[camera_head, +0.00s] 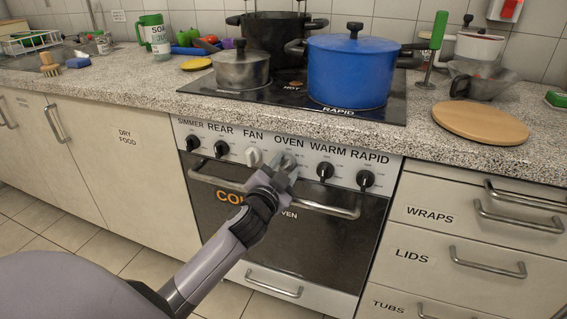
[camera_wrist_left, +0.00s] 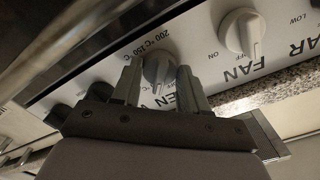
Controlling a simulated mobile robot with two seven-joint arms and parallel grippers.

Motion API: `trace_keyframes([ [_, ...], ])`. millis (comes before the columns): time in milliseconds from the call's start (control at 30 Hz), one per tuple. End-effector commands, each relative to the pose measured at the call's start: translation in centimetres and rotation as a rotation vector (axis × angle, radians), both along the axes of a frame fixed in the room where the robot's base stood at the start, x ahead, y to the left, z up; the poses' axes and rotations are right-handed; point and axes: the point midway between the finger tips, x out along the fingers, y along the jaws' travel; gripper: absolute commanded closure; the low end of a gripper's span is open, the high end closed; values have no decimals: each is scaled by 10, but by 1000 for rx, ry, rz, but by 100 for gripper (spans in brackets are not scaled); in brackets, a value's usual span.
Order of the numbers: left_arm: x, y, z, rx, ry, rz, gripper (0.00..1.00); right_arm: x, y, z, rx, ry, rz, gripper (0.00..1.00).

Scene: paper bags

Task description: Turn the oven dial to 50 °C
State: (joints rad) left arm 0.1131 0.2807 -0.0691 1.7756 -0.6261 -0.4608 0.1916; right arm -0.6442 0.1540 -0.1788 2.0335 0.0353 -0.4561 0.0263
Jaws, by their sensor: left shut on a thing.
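The oven dial (camera_wrist_left: 158,68) is a grey knob on the light control panel, between the FAN dial and the WARM dial. My left gripper (camera_head: 287,166) reaches up to it at the panel, under the OVEN label. In the left wrist view, the two fingers of this gripper (camera_wrist_left: 161,88) stand on either side of the knob and are shut on it. The marks 200 °C and 150 °C show beside the knob. Other marks are hidden behind the fingers, and I cannot tell which mark the dial points to. In the head view my gripper mostly covers the dial. My right gripper is not in view.
The white FAN dial (camera_head: 253,157) is close on the left, and the black WARM dial (camera_head: 325,171) is on the right. The oven door handle (camera_head: 330,211) runs just below my gripper. A blue pot (camera_head: 348,75) stands on the hob above.

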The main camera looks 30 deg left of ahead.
Motion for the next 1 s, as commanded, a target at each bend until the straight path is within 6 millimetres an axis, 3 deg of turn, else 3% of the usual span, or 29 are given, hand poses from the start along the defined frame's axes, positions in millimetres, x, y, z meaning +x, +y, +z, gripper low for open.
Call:
trace_keyframes([
  [400, 0, 0, 1, 169, 40, -1, 87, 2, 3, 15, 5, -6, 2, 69],
  [900, 0, 0, 0, 188, 44, -1, 87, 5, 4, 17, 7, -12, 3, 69],
  [933, 0, 0, 0, 188, 44, -1, 53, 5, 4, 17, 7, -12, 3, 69],
  [1000, 0, 0, 0, 188, 44, -1, 31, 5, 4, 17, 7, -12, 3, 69],
])
